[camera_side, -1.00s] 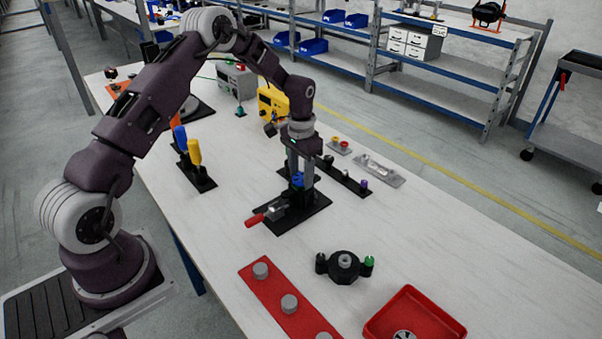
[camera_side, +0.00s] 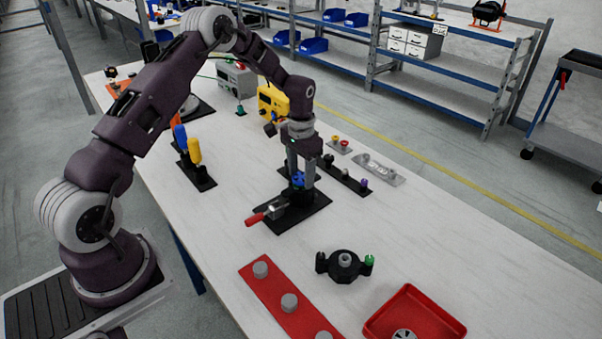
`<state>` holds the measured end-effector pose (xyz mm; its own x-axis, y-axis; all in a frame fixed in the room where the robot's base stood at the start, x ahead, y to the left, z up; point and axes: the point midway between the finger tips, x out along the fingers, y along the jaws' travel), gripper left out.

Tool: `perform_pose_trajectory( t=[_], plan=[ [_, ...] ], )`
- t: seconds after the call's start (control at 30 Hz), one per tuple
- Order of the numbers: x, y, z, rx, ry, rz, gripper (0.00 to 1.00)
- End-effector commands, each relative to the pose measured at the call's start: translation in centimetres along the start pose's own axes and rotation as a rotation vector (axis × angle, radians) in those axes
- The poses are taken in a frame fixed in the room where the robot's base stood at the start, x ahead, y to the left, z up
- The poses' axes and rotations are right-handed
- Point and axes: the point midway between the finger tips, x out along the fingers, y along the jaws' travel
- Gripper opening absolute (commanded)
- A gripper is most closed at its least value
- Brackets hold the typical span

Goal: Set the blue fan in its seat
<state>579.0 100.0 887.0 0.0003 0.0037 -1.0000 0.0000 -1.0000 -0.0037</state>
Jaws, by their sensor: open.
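The blue fan (camera_side: 298,179) sits at the top of the black fixture (camera_side: 309,211), between and slightly below my fingers. My gripper (camera_side: 300,177) points down over the fixture, with its two grey fingers apart on either side of the fan. Whether a finger touches the fan cannot be told, and how deep the fan sits in its seat is partly hidden by the fingers. A clamp with a red handle (camera_side: 255,220) is on the fixture's left side.
A black part with a green knob (camera_side: 345,265), a red plate with grey pegs (camera_side: 272,293) and a red tray (camera_side: 375,328) lie in front. Blue- and yellow-handled tools (camera_side: 194,152) stand in a holder at left. A black strip (camera_side: 352,184) lies behind the fixture. The table's right side is clear.

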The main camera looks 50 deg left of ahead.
Motion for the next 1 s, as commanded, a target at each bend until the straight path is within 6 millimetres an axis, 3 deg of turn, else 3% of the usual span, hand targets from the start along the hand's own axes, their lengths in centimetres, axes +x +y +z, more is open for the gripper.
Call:
perform_pose_trajectory(
  t=[0.03,0.13,0.43,0.8,1.0],
  plan=[
    [0.0,0.0,0.0,0.000,0.000,0.000,0.59],
    [0.0,0.0,0.0,0.000,0.000,0.000,0.77],
    [-0.2,0.0,0.0,0.000,0.001,0.000,0.77],
    [-6.6,0.0,-0.1,0.000,0.002,-0.001,0.77],
    [-7.1,0.0,0.0,0.000,-0.001,0.000,0.77]
  ],
)
